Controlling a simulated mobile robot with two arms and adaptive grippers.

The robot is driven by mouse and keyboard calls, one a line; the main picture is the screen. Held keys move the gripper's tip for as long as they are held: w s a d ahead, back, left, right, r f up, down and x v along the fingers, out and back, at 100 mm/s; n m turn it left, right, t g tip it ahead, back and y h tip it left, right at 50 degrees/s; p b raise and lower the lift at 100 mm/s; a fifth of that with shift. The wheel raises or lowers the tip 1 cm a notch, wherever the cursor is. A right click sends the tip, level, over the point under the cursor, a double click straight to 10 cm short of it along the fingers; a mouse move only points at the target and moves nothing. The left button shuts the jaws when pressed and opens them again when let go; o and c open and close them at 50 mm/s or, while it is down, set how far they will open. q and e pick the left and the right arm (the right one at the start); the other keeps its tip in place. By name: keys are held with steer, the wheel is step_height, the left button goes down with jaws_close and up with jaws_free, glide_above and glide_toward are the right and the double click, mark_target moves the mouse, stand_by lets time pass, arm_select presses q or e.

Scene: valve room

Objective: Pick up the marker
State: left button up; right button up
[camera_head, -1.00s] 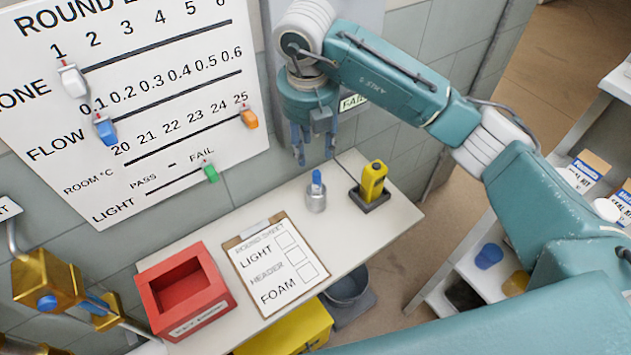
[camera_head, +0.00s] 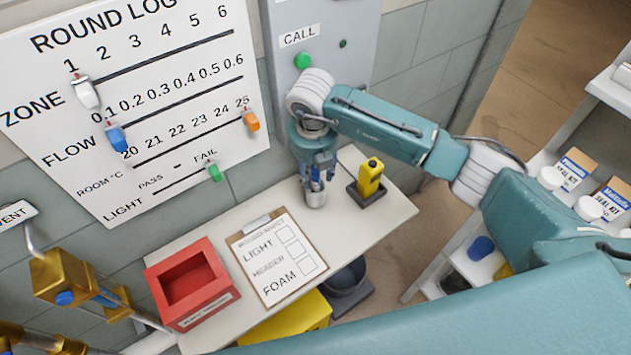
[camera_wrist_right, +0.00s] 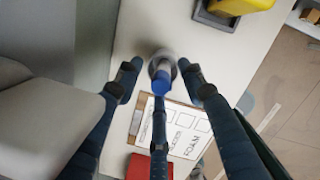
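The marker (camera_wrist_right: 161,84) shows its blue end in the right wrist view, standing in a small metal cup (camera_head: 316,197) on the white shelf. In the head view my gripper mostly hides the marker. My right gripper (camera_head: 317,172) points down directly above the cup. In the right wrist view its fingers (camera_wrist_right: 160,82) are spread around the marker, with gaps on the left and right, so it is open. I cannot tell whether the nearest finger touches the marker. My left gripper is not in view.
On the shelf (camera_head: 395,212), a yellow device (camera_head: 370,177) stands in a dark holder right of the cup. A clipboard (camera_head: 276,260) and a red box (camera_head: 190,286) lie to the left. The round log board (camera_head: 130,95) hangs on the wall behind.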

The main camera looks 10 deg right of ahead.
steer(key=c, duration=0.9)
